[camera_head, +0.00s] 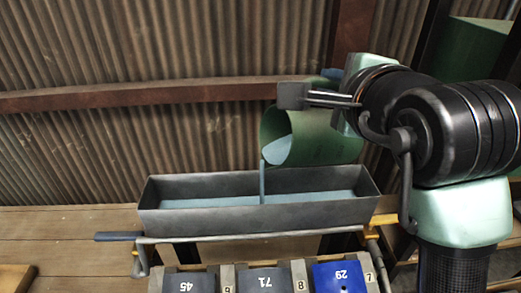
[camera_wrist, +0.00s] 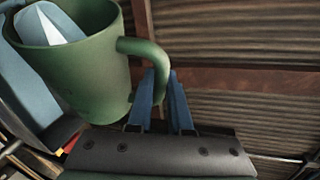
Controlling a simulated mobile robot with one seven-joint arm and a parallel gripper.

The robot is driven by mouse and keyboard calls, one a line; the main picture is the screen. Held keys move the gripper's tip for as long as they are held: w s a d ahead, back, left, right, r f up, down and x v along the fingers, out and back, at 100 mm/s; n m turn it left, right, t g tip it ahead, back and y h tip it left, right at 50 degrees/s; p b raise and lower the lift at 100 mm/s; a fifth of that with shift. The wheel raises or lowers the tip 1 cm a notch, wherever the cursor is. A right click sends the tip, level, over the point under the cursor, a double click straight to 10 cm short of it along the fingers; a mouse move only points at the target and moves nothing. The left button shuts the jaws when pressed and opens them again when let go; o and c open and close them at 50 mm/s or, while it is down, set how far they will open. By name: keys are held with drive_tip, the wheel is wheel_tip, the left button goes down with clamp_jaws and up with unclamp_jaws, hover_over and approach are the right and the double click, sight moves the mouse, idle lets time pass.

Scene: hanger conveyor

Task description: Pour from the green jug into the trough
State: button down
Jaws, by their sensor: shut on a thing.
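The green jug (camera_head: 315,138) is tipped to the left above the trough, apart from it. A thin blue-grey stream (camera_head: 262,182) falls from its lip into the long dark metal trough (camera_head: 250,219). Blue-grey liquid (camera_head: 310,198) covers the trough's floor. In the wrist view, the jug (camera_wrist: 85,80) shows pale blue liquid (camera_wrist: 42,22) inside. My gripper (camera_wrist: 162,88) is shut on the jug's handle (camera_wrist: 150,52), with a blue finger on each side. In the head view, my gripper's fingers are mostly hidden by the jug and wrist.
The trough stands on a metal frame (camera_head: 255,237) with a blue handle (camera_head: 118,236) at left. Numbered blocks, including a blue one (camera_head: 340,276), stand in front. A rusty beam (camera_head: 150,95) crosses the corrugated wall behind. Planks (camera_head: 70,225) at left are mostly clear.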

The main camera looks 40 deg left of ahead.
drive_tip(key=shift+s+a+f+n+t+b, duration=0.2)
drive_tip(key=shift+s+f+n+t+b, duration=0.25)
drive_tip(key=shift+b, duration=0.9)
drive_tip(key=shift+s+a+f+n+t+b, duration=0.15)
drive_tip(key=shift+s+n+b, duration=0.35)
drive_tip(key=shift+b, duration=0.8)
drive_tip(key=shift+s+a+n+b, duration=0.2)
drive_tip(key=shift+s+b, duration=0.2)
drive_tip(key=shift+b, duration=0.3)
drive_tip(key=shift+s+a+n+b, duration=0.15)
drive_tip(key=shift+s+b, duration=0.25)
drive_tip(key=shift+b, duration=0.3)
idle(1.1)
drive_tip(key=shift+w+d+r+p, duration=0.2)
drive_tip(key=shift+r+p, duration=0.1)
drive_tip(key=shift+p, duration=0.15)
drive_tip(key=w+m+p, duration=0.1)
drive_tip(key=w+r+m+g+p, duration=0.1)
drive_tip(key=p, duration=0.1)
drive_tip(key=w+d+p, duration=0.1)
drive_tip(key=shift+w+d+r+m, duration=0.1)
drive_tip(key=shift+w+r+m, duration=0.1)
drive_tip(key=shift+r+m, duration=0.15)
drive_tip(key=shift+w+d+f+m+g+p, duration=0.15)
drive_tip(key=shift+w+m+g+p, duration=0.1)
drive_tip(key=shift+w+g+p, duration=0.2)
drive_tip(key=shift+f, duration=0.2)
